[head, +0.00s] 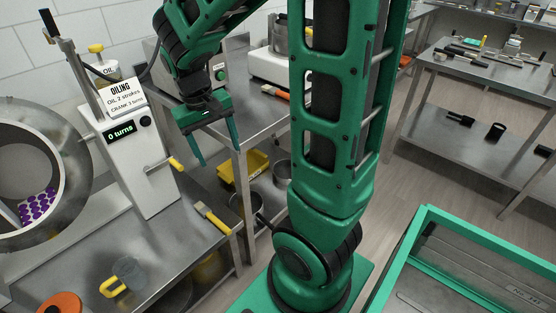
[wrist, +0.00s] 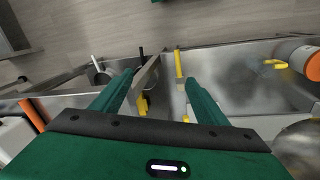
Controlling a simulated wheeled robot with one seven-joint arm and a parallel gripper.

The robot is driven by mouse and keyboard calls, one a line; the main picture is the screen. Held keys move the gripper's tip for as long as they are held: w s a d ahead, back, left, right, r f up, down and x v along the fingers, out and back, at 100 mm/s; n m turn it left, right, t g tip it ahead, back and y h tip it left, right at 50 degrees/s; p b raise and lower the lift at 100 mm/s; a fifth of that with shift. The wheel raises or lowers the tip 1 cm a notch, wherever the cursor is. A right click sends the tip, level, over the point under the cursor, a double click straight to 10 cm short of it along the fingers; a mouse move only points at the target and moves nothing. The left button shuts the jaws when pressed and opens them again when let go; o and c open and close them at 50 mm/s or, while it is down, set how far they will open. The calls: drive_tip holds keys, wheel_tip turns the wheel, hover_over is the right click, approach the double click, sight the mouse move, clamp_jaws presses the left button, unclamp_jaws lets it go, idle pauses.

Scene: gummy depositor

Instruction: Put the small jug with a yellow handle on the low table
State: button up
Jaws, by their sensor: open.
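The small grey see-through jug (head: 131,271) with a yellow handle stands on the steel bench (head: 190,262) at the lower left of the head view. Its yellow handle also shows at the right of the wrist view (wrist: 276,64). My gripper (head: 219,156) is open and empty, pointing down above the gap between this bench and the one behind. It is apart from the jug, up and to its right. In the wrist view my gripper's fingers (wrist: 160,78) are spread with nothing held between them. I cannot tell which surface is the low table.
A drum machine with a white counter box (head: 138,150) reading "0 turns" stands behind the jug. A yellow-handled brush (head: 212,220) lies at the bench edge. An orange-lidded container (head: 60,304) is near the jug. A green-framed steel surface (head: 430,235) is at the lower right.

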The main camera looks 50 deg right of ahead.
drive_tip(key=s+d+r+m+y, duration=0.1)
drive_tip(key=s+d, duration=0.1)
drive_tip(key=s, duration=0.7)
drive_tip(key=s+d+r+m+y, duration=0.1)
drive_tip(key=s+d+r, duration=0.1)
drive_tip(key=s, duration=0.7)
drive_tip(key=shift+s+d, duration=0.2)
drive_tip(key=shift+s, duration=0.1)
drive_tip(key=shift+c, duration=0.4)
